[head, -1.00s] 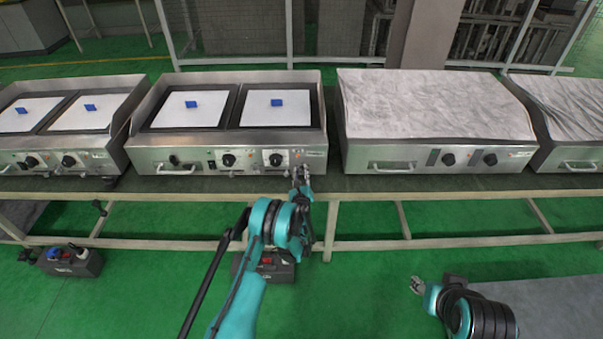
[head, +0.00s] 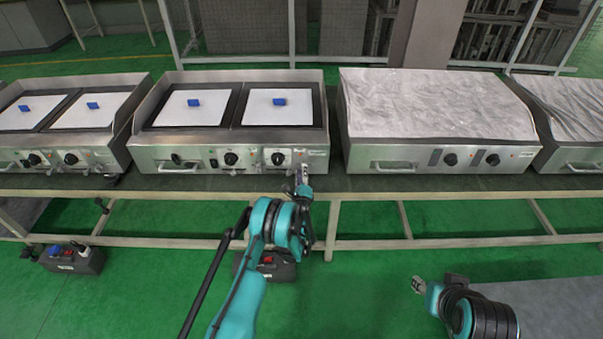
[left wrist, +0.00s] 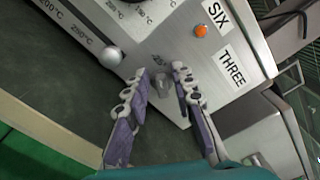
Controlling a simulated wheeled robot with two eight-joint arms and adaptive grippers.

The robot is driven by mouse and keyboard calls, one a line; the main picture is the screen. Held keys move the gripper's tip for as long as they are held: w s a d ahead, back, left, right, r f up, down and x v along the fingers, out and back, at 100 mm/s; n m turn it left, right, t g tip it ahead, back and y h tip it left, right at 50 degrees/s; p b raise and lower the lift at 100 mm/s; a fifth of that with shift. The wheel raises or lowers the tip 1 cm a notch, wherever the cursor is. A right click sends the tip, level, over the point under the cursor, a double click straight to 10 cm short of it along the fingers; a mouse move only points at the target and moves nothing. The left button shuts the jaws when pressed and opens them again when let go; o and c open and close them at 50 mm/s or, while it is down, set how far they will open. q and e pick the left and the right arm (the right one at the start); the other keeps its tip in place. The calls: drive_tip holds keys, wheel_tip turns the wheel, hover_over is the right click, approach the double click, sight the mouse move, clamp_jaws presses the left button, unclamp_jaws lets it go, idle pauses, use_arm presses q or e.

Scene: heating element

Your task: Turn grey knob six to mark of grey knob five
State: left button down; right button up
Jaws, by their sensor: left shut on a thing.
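My left gripper (head: 302,178) is at the lower right of the front panel of the middle griddle (head: 230,161). In the left wrist view its purple fingers (left wrist: 162,82) are on both sides of a small grey knob (left wrist: 164,88), shut on it. This knob is below the labels SIX (left wrist: 216,12) and THREE (left wrist: 231,68); the fingers partly hide it, and its mark is not readable. Another round grey knob (left wrist: 110,57) sits to its left, near a printed temperature scale. My right gripper (head: 418,285) hangs low at the right, away from the griddles; its jaws are too small to judge.
An orange lamp (left wrist: 200,31) is on the panel beside the SIX label. Black dials (head: 231,159) are higher on the panel. A covered griddle (head: 435,105) stands close on the right.

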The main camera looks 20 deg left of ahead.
sight(302, 148)
idle(0.4)
use_arm(q)
drive_tip(key=c, duration=1.6)
unclamp_jaws()
drive_tip(key=shift+w+d, duration=0.1)
drive_tip(key=shift+o, duration=0.2)
wheel_tip(302, 148, up, 10)
